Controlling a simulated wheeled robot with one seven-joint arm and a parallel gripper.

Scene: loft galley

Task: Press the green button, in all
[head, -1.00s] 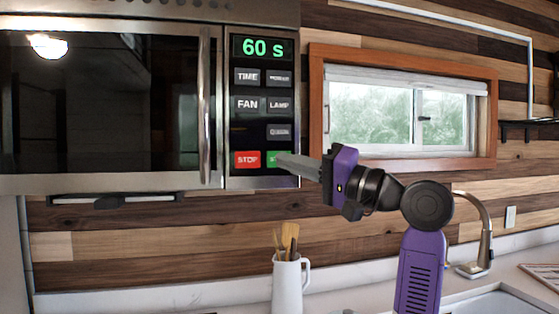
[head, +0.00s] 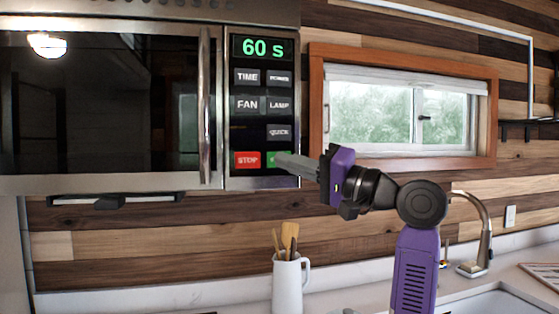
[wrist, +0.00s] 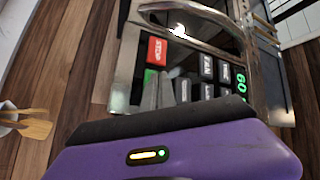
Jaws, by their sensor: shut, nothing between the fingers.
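The microwave (head: 212,150) hangs on the wall at the upper left, with its control panel on its right side. Its display (head: 263,48) reads "60 s" in green. The green button (head: 271,160) is at the lower right of the panel, beside the red STOP button (head: 247,160). My gripper (head: 280,159) is shut and empty, its fingertips in front of the green button and covering much of it. In the wrist view the green button (wrist: 150,76) shows partly beside the fingers (wrist: 158,92). I cannot tell whether the tips touch it.
A white jug (head: 287,286) with wooden utensils stands on the counter below the panel. A framed window (head: 400,115) is on the wall to the right. A faucet (head: 484,235) and sink are at the lower right.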

